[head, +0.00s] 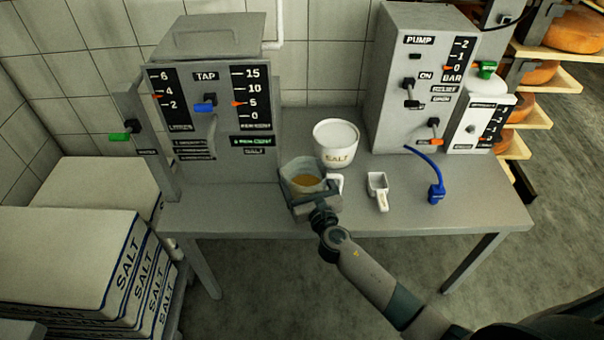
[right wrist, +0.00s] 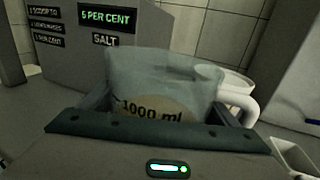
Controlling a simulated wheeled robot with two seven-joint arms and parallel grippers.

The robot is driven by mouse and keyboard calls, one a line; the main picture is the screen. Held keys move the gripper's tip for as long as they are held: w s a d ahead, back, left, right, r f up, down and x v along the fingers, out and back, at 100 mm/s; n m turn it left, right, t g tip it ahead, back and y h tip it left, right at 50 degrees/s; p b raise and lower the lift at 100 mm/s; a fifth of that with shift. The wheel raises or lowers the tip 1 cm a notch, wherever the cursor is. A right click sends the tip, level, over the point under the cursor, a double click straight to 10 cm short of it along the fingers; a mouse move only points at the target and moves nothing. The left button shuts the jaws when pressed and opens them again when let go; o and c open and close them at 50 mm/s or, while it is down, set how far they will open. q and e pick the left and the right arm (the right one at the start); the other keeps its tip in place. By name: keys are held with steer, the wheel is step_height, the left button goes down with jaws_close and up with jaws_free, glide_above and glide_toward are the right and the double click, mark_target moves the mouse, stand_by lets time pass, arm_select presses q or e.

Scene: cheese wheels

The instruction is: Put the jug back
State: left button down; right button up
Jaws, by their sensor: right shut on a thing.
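The jug (head: 304,171) is a translucent measuring jug with amber liquid low inside it. It is near the front of the grey table (head: 455,195), just right of the tap machine. My right gripper (head: 314,196) is shut on the jug. In the right wrist view the jug (right wrist: 165,80) stands upright between the fingers, marked "1000 ml", with a white handle on its right. I cannot tell whether its base touches the table. My left gripper is not in view.
The tap machine (head: 212,110) stands left, its display reading "5 per cent salt". A white salt tub (head: 336,144) stands behind the jug. A white scoop (head: 378,190) lies right of it. The pump machine (head: 420,80) and a blue hose (head: 432,165) are further right. Salt sacks (head: 70,250) are stacked left.

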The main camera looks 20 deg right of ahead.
mark_target(312, 189)
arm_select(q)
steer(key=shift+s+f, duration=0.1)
arm_select(e)
steer(key=o, duration=1.7)
steer(key=shift+f, duration=0.1)
steer(key=shift+s, duration=0.15)
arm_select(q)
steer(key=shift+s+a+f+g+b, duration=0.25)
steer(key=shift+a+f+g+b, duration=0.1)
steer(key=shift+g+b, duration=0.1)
arm_select(e)
steer(key=s, duration=1.1)
steer(key=shift+s+d, duration=0.25)
steer(key=shift+s, duration=0.1)
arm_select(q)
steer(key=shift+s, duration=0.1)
